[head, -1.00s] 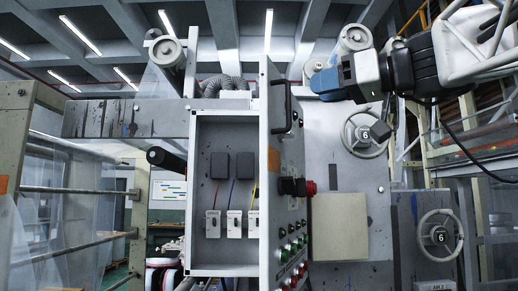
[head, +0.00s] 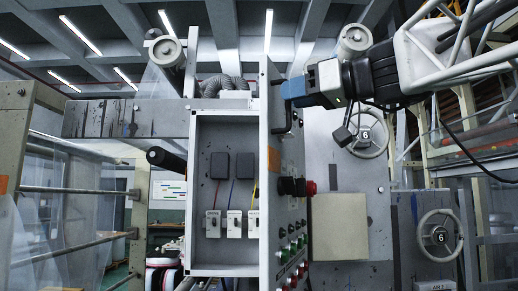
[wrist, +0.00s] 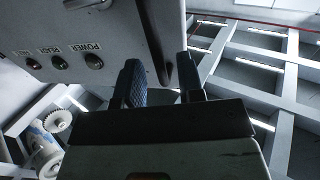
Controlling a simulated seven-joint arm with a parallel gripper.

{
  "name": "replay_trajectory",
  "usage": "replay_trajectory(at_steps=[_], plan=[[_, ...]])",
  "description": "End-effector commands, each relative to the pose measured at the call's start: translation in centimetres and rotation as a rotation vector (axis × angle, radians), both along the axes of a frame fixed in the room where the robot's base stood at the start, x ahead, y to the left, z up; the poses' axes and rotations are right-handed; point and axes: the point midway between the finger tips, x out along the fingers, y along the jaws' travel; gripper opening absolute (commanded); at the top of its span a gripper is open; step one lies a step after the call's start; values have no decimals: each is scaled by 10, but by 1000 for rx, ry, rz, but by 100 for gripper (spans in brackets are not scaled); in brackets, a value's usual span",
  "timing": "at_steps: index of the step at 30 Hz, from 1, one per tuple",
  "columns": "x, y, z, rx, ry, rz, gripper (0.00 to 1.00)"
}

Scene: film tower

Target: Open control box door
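The control box (head: 228,271) stands in the middle of the head view with its inside showing. Its door (head: 264,190) is swung out towards the camera, its outer face with buttons turned right. The dark door handle (head: 273,110) is high on that face. My gripper (head: 284,90) is at the handle's upper part, coming from the right. In the wrist view my gripper (wrist: 162,85) has its two fingers apart, with the dark handle bar (wrist: 152,40) reaching down between them. Whether a finger touches the bar I cannot tell.
A red-and-black knob (head: 298,187) and several buttons stick out of the door's face below the handle. A handwheel (head: 440,236) and a machine panel with a pale plate (head: 340,227) stand to the right. A black roller end (head: 166,159) is left of the box.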

Motion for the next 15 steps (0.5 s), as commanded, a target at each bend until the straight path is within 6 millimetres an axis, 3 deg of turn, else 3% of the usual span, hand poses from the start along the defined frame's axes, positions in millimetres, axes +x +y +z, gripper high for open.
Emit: replay_trajectory(at_steps=[15], plan=[[10,17,0,1,-1,0,35]])
